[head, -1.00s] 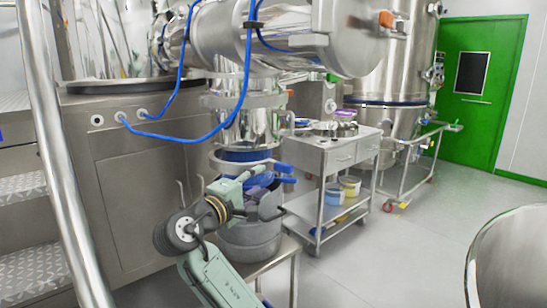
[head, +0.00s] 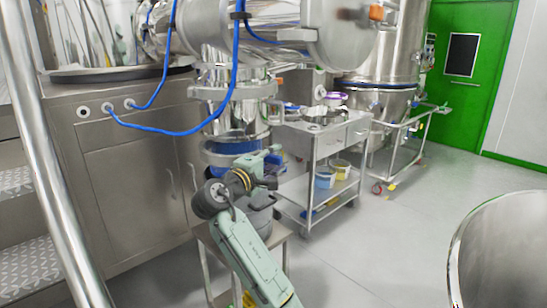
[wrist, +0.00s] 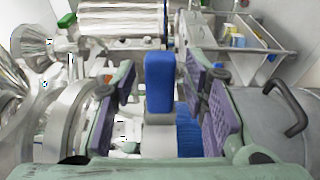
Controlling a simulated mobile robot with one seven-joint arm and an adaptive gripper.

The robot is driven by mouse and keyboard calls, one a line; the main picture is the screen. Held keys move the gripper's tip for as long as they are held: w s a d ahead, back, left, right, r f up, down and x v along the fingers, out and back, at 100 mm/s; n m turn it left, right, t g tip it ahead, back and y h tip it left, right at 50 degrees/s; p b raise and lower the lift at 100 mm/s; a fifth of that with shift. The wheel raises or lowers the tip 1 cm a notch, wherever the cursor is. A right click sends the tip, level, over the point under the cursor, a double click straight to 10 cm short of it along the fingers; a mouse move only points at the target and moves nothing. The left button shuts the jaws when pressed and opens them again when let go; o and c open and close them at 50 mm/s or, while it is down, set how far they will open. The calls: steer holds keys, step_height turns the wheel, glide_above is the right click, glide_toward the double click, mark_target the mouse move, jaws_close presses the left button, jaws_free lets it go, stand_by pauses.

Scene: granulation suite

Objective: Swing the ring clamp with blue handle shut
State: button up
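The ring clamp (head: 222,158) is a steel band around the blue sleeve under the steel outlet. In the wrist view, a curved steel ring (wrist: 68,125) at the left appears to be part of it. Its blue handle (wrist: 160,82) stands upright in the middle of the wrist view, between the purple pads of my gripper (wrist: 160,108). The gripper is open, with gaps on both sides of the handle. In the head view, my gripper (head: 264,166) is at the clamp's right side and hides most of the handle. Whether the band's ends meet is hidden.
A grey drum (head: 262,222) stands under the outlet on a steel stand (head: 276,246), partly behind my arm. A steel trolley (head: 310,140) with tubs stands behind to the right. A blue hose (head: 190,133) hangs across the left.

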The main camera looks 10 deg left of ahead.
steer(key=shift+c, duration=0.2)
jaws_close()
stand_by(0.3)
stand_by(0.4)
